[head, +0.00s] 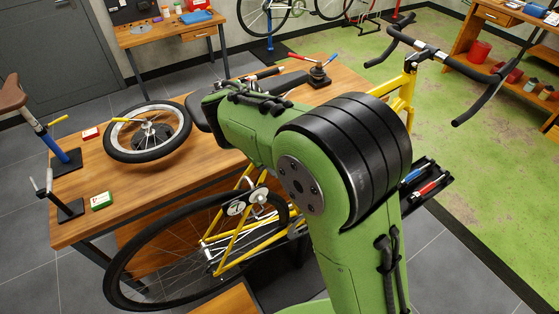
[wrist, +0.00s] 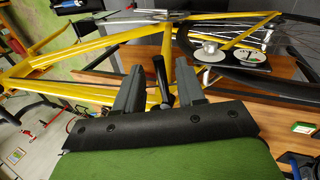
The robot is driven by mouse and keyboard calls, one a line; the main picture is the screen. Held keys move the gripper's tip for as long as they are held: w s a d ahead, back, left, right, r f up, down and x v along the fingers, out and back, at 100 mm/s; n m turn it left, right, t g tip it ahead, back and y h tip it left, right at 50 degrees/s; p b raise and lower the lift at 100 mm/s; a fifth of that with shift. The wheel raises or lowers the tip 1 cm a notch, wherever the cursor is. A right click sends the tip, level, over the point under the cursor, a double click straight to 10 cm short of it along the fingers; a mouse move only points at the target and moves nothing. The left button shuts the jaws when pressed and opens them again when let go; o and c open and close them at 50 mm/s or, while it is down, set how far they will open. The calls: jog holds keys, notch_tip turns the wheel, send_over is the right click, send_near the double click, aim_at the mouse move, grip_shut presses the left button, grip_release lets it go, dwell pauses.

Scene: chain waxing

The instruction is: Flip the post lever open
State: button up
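The yellow bike frame (head: 232,238) stands along the near side of the wooden workbench, and its yellow tubes (wrist: 95,47) cross the wrist view. My gripper (wrist: 158,84) is in the wrist view, with its two grey fingers apart and pointing at the frame. A short dark rod (wrist: 160,72) shows between the fingers, beside a yellow tube. I cannot tell whether it is the post lever or whether a finger touches it. In the head view my own green arm hides the gripper and that part of the frame.
The workbench (head: 75,205) carries a loose wheel (head: 149,132), a green-and-white box (head: 101,201) and a small stand with coloured handles (head: 319,74). A blue post (head: 66,158) stands at its left. The handlebar (head: 465,62) juts out at right. Open green floor lies beyond.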

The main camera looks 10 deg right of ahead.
jog(key=s+a+r, duration=0.1)
jog(key=s+a, duration=0.4)
jog(key=a, duration=0.6)
jog(key=shift+s, duration=0.3)
jog(key=shift+c, duration=0.5)
